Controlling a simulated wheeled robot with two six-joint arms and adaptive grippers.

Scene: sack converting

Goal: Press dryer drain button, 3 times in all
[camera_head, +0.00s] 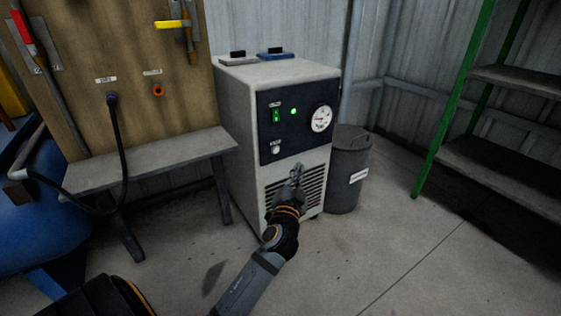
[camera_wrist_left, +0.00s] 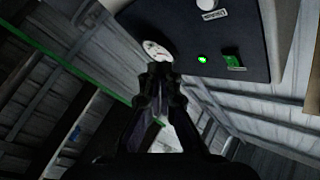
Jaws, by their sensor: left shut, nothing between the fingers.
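The dryer (camera_head: 235,120) is a pale cabinet with a dark control panel (camera_head: 265,128) on its front. The drain button (camera_head: 275,150) is a small, light, round knob low on the left of the panel, under a small label. In the left wrist view the drain button (camera_wrist_left: 207,4) shows at the top edge, partly cut off. My left gripper (camera_head: 297,170) is shut and empty, in front of the vent grille, below and right of the button and apart from it in the picture. Its fingers (camera_wrist_left: 160,70) also show in the wrist view. My right gripper is out of view.
The panel also carries a green switch (camera_head: 276,115), a lit green lamp (camera_head: 293,111) and a gauge (camera_head: 320,119). A grey bin (camera_head: 345,180) stands right of the dryer. A bench (camera_head: 150,162) stands left, a green-framed shelf (camera_head: 500,150) right. The floor in front is clear.

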